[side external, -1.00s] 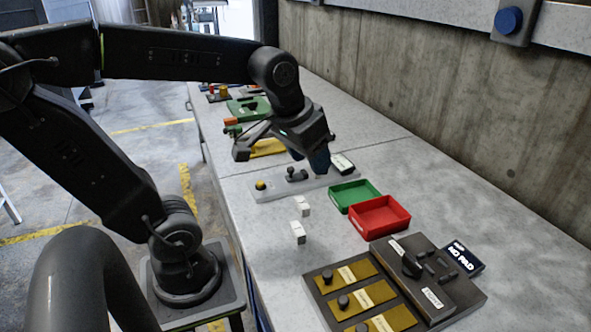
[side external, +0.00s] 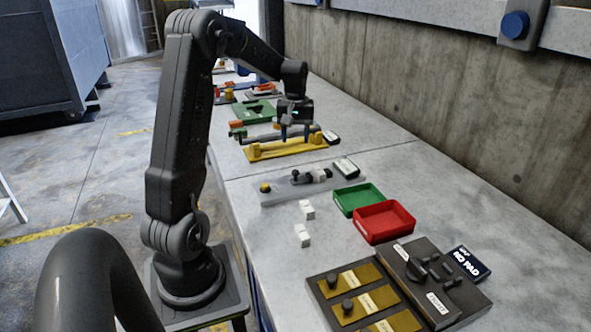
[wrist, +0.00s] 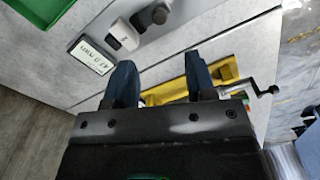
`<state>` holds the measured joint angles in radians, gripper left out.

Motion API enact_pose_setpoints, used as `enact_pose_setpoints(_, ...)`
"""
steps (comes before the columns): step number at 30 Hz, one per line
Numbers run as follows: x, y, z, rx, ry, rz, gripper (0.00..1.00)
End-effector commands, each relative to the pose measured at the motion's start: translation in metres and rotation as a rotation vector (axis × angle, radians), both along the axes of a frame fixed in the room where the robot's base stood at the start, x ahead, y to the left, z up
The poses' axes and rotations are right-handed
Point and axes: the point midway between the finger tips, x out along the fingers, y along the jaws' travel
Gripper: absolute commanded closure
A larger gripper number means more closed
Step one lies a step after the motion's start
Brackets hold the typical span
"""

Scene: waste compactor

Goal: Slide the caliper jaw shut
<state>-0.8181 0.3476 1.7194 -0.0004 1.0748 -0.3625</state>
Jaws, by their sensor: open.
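A grey plate (side external: 275,197) lies on the bench in the side view, with a yellow knob (side external: 265,188) at its left end. A dark knob (side external: 297,176) and a pale block (side external: 318,174) sit along it; I take this to be the caliper. A small display (side external: 346,169) stands at its right end. In the wrist view, the display (wrist: 91,57) has upside-down digits, and the pale block (wrist: 122,33) and dark knob (wrist: 157,14) show near the top. My gripper (side external: 295,133) is open and empty, above a yellow fixture behind the plate. Its fingers (wrist: 160,78) are wide apart.
The yellow fixture (side external: 270,153) with a grey bar is beneath my gripper. A green tray (side external: 356,197) and red tray (side external: 384,220) stand to the plate's right, with white blocks (side external: 303,240) in front. A concrete wall (side external: 470,125) bounds the right.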

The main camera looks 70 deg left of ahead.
Motion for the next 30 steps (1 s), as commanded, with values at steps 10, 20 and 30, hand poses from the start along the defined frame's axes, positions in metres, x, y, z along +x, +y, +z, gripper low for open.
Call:
enact_pose_setpoints(10, 0.000, -0.001, -0.073, -0.004, 0.003, -0.003, 0.50)
enact_pose_setpoints(20, 0.000, -0.001, -0.109, -0.001, -0.002, -0.003, 0.50)
enact_pose_setpoints(30, 0.000, -0.001, -0.112, -0.001, -0.002, -0.003, 0.51)
